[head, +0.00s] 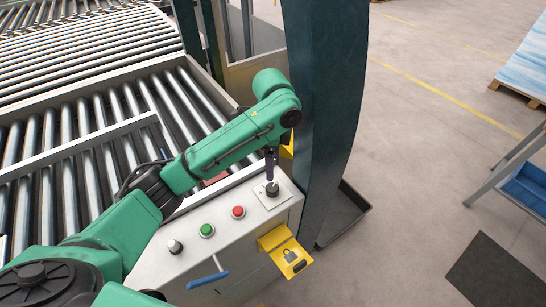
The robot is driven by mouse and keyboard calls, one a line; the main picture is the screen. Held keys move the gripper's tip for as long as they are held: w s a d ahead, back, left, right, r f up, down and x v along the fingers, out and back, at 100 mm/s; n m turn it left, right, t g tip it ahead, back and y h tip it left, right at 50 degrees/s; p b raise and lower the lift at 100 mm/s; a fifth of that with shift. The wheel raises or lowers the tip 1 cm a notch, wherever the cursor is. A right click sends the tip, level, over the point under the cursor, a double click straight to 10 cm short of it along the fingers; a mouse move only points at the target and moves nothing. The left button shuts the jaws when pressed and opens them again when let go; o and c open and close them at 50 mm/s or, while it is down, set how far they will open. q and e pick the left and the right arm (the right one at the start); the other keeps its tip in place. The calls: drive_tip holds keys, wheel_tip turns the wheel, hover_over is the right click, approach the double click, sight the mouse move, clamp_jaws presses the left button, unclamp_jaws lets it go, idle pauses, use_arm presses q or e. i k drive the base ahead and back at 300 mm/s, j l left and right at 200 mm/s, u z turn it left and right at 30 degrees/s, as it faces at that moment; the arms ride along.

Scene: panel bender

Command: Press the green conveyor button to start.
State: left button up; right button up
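The green button (207,230) sits on the top of a light grey control panel (232,259). It is uncovered and no gripper touches it. My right gripper is not in view.
A yellow lock bracket (286,254) and blue handle (208,279) project from the front. A dark post (329,110) rises at right; roller conveyors (75,140) lie behind.

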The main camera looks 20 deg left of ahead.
sight(206, 230)
drive_tip(key=k+l, duration=0.2)
drive_tip(key=k, duration=0.3)
drive_tip(key=k+l, duration=0.15)
drive_tip(key=k, duration=0.3)
